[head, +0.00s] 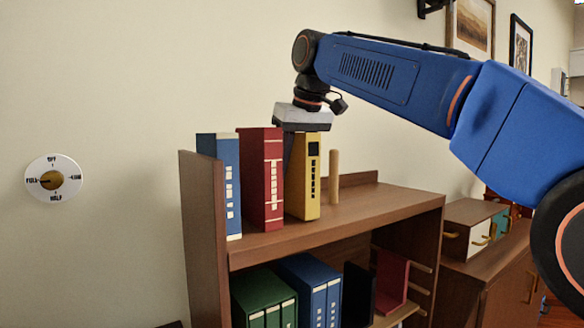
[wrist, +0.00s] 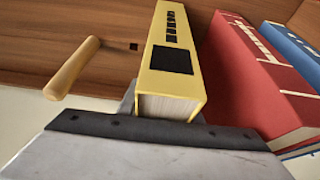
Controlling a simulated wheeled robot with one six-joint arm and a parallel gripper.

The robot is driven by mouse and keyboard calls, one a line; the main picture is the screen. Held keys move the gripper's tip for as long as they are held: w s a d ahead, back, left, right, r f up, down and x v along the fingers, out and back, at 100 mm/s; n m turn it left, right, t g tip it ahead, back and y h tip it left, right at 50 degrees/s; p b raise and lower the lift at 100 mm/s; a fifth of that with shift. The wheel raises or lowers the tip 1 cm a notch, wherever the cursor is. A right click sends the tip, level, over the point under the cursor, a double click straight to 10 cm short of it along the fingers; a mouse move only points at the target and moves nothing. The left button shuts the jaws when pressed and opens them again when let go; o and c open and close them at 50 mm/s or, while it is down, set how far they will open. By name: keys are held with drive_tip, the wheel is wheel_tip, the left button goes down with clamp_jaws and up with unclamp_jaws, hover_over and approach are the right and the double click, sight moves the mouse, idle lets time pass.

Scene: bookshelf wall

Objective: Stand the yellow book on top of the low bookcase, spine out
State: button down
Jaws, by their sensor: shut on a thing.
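The yellow book (head: 307,177) stands upright on top of the low bookcase (head: 375,203), with its labelled spine facing out toward the head camera. It is just right of a red book. My gripper (head: 290,148) comes down from above and is shut on the upper part of the yellow book. In the wrist view the yellow book (wrist: 170,70) runs out from my gripper (wrist: 165,108), its page edges nearest the jaws. The book's lower end appears to be at the shelf top; exact contact is hard to tell.
A red book (head: 262,180) and a blue book (head: 228,185) stand to the left, against the bookcase's side panel (head: 200,210). A wooden peg (head: 334,175) rises just right of the yellow book. The top is clear further right.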

drive_tip(key=shift+f, duration=0.2)
idle(0.7)
drive_tip(key=c, duration=1.2)
unclamp_jaws()
drive_tip(key=v, duration=1.7)
drive_tip(key=shift+s+r, duration=0.1)
drive_tip(key=shift+r, duration=0.05)
